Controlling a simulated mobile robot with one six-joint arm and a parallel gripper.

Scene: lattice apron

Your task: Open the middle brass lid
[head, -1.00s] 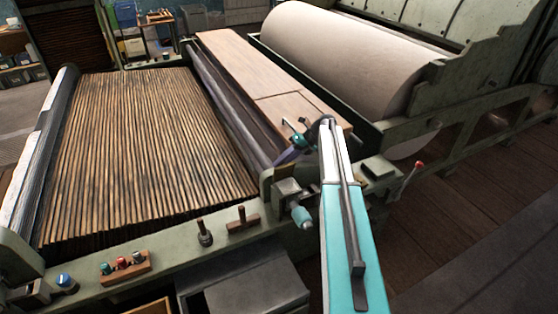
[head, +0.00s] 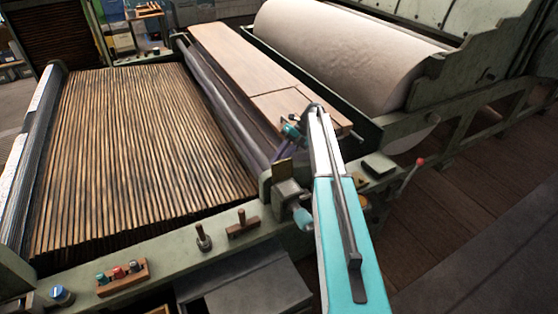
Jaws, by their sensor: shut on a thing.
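The fingertips are small and partly hidden by the wrist, so the exact contact is hard to see.
A wide slatted wooden apron (head: 140,160) fills the left. A wooden board (head: 250,65) and a large pale roll (head: 335,50) lie behind my gripper. A red-knobbed lever (head: 413,172) stands right of my arm. Knobs (head: 118,272) and T-handles (head: 242,224) line the front rail.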

